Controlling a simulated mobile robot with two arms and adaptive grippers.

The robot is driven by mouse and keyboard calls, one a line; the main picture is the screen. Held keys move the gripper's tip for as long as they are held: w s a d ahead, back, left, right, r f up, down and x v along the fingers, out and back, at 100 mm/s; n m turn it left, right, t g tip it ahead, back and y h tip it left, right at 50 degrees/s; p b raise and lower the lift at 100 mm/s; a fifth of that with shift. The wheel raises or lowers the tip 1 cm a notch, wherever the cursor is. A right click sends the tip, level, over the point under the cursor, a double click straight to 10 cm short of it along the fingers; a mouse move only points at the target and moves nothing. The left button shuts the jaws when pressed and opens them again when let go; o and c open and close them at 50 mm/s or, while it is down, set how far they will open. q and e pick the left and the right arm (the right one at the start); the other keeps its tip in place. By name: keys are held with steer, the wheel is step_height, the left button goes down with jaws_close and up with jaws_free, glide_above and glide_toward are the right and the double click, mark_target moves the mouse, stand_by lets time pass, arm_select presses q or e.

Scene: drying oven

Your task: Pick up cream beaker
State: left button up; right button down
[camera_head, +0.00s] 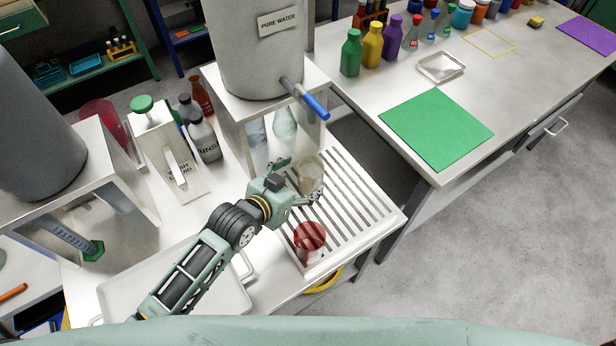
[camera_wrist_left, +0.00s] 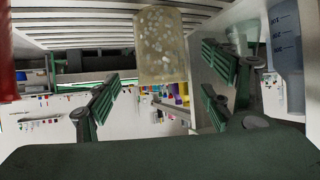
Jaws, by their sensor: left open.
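The cream beaker (camera_head: 311,170) is translucent and stands on the slatted drying rack (camera_head: 350,190), below the pure water tank's blue tap. My left gripper (camera_head: 299,181) is open, with its fingers spread to either side of the beaker in the head view. In the left wrist view the speckled cream beaker (camera_wrist_left: 162,45) appears upper centre, in the gap between the open green fingers (camera_wrist_left: 160,90). I cannot tell whether any finger touches it. My right gripper is not in view.
A red beaker (camera_head: 309,243) stands on the rack nearer me. Clear glassware (camera_head: 284,122) stands under the water tank stand (camera_head: 262,100), close behind the gripper. A rinse bottle (camera_head: 205,140) is to the left. The green mat (camera_head: 437,128) on the right table is bare.

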mark_target(317, 167)
arm_select(q)
steer(key=shift+w+d+f, duration=0.15)
steer(key=shift+w+d, duration=0.3)
steer(key=shift+a+p+x, duration=0.2)
steer(key=shift+p+x, duration=0.15)
steer(key=shift+x, duration=2)
steer(key=shift+w, duration=0.15)
steer(key=c, duration=1.3)
steer(key=shift+c, duration=0.8)
steer(key=shift+r, duration=0.25)
